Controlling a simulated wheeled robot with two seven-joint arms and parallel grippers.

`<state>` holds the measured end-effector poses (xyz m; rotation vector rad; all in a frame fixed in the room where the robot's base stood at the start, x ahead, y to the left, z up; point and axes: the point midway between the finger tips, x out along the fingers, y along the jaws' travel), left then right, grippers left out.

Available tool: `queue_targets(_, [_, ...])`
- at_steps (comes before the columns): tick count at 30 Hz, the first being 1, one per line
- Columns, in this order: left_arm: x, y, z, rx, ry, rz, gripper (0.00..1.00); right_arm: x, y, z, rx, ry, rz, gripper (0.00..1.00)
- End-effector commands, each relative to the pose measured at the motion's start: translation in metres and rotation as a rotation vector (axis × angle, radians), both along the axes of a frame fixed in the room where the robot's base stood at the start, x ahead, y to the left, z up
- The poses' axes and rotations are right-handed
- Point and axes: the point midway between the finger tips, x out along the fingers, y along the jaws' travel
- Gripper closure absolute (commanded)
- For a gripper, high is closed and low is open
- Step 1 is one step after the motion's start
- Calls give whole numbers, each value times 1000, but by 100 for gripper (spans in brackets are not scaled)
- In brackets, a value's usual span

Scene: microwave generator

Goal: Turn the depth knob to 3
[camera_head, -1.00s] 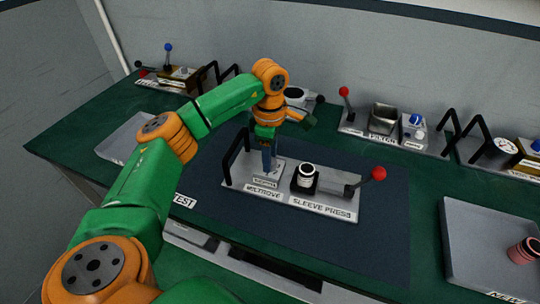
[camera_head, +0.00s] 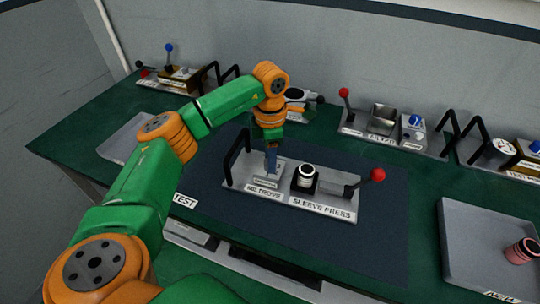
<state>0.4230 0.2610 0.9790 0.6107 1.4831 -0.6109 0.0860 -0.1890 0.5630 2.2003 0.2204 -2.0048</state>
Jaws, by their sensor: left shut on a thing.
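The sleeve press (camera_head: 316,207) is a pale plate fixture on the dark blue mat. It carries a black handle at its left end, a black-and-white cylinder (camera_head: 307,176) in the middle and a red-balled lever (camera_head: 377,174) at the right. A small grey labelled block (camera_head: 268,182) stands at its left part. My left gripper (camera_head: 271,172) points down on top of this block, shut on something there. I take it for the depth knob, but the fingers hide it and its setting cannot be read. My right gripper is not in view.
A grey tray (camera_head: 460,225) with a pink cup (camera_head: 522,250) lies at the right. Other fixtures with levers, such as the red-balled one (camera_head: 344,93), line the back. An empty tray (camera_head: 118,150) lies at the left. The front of the mat (camera_head: 300,240) is clear.

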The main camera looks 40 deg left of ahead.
Motion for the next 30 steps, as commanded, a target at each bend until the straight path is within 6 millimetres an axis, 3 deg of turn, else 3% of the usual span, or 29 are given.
queue_targets(30, [0, 0, 1, -1, -2, 962, 100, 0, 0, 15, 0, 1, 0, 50])
